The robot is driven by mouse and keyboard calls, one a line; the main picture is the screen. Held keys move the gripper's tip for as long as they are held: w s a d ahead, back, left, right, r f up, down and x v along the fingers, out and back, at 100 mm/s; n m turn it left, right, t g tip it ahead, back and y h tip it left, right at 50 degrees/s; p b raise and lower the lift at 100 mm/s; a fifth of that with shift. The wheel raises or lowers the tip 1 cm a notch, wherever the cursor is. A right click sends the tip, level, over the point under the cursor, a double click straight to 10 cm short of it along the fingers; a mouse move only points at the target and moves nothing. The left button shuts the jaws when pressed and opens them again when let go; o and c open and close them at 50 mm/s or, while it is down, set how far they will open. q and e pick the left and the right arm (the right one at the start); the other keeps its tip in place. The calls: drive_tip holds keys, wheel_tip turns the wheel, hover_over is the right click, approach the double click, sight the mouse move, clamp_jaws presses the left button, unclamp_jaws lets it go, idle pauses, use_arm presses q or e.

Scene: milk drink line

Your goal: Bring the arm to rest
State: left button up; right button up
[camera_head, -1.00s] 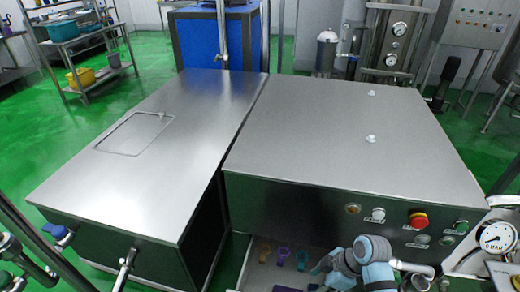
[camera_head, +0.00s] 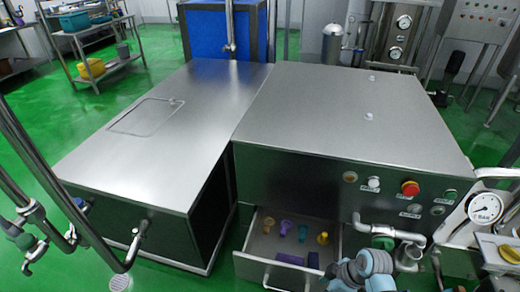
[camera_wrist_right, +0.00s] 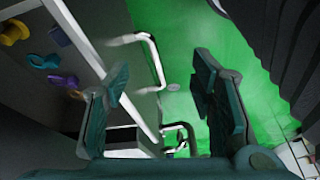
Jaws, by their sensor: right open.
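My right arm (camera_head: 368,268) shows in the head view at the bottom, right of the open drawer. In the right wrist view, my right gripper (camera_wrist_right: 162,88) has its two dark teal fingers well apart. Nothing is between them, and green floor and the drawer's metal handle (camera_wrist_right: 155,65) show beyond. The open drawer (camera_head: 256,245) sits low in the front of the steel cabinet, to the left of my arm. My left gripper is not in view.
The drawer holds small purple, teal and yellow items and purple blocks (camera_head: 290,259). The steel cabinet (camera_head: 350,110) has buttons and a red knob (camera_head: 410,188). Pipes (camera_head: 385,229) and a pressure gauge (camera_head: 485,208) stand close to my arm.

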drive_tip(key=s+d+f+m+h+b, duration=0.1)
drive_tip(key=s+d+f+m+b, duration=0.1)
drive_tip(key=s+f, duration=0.35)
drive_tip(key=s+d+f+m+h+b, duration=0.1)
drive_tip(key=s+d+f+m, duration=0.15)
drive_tip(key=f, duration=0.55)
drive_tip(key=s+d+f+m+h+b, duration=0.1)
drive_tip(key=s+f+m+b, duration=0.2)
drive_tip(key=f, duration=0.4)
drive_tip(key=s+d+f+m+b, duration=0.1)
drive_tip(key=s+f, duration=0.3)
drive_tip(key=s, duration=0.3)
drive_tip(key=s+d+f+m+h, duration=0.1)
drive_tip(key=s+f+m, duration=0.1)
drive_tip(key=s+f, duration=0.2)
drive_tip(key=s+d+f+m+b, duration=0.1)
drive_tip(key=s+f, duration=0.3)
drive_tip(key=s, duration=0.6)
drive_tip(key=shift+s+d+f+m+h+b, duration=0.2)
drive_tip(key=shift+d+m+h+b, duration=0.15)
drive_tip(key=shift+d+m, duration=0.1)
drive_tip(key=shift+w, duration=0.1)
drive_tip(key=shift+c, duration=0.3)
